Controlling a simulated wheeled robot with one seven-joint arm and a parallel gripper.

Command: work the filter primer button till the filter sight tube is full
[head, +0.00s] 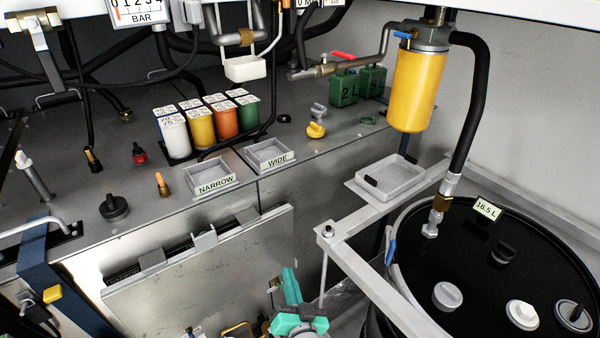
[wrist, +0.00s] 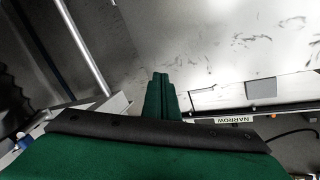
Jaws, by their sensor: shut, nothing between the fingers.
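A yellow filter canister (head: 417,90) hangs under a grey filter head (head: 428,38) at the upper right of the head view. A small blue lever (head: 402,35) sits at the head's left. I cannot make out the primer button or the sight tube, nor any level in the tube. My gripper (head: 289,273) is low in the middle of the head view, below and left of the filter and well apart from it. In the wrist view, my gripper's green fingers (wrist: 160,78) are together and empty. The filter does not show in the wrist view.
A black drum (head: 470,250) marked 16.5 L stands at right, with a hose (head: 472,110) rising from it. A bracket arm (head: 350,225) with a shallow tray (head: 390,180) lies between my gripper and the filter. The bench holds coloured tubs (head: 200,130) and small trays (head: 270,155).

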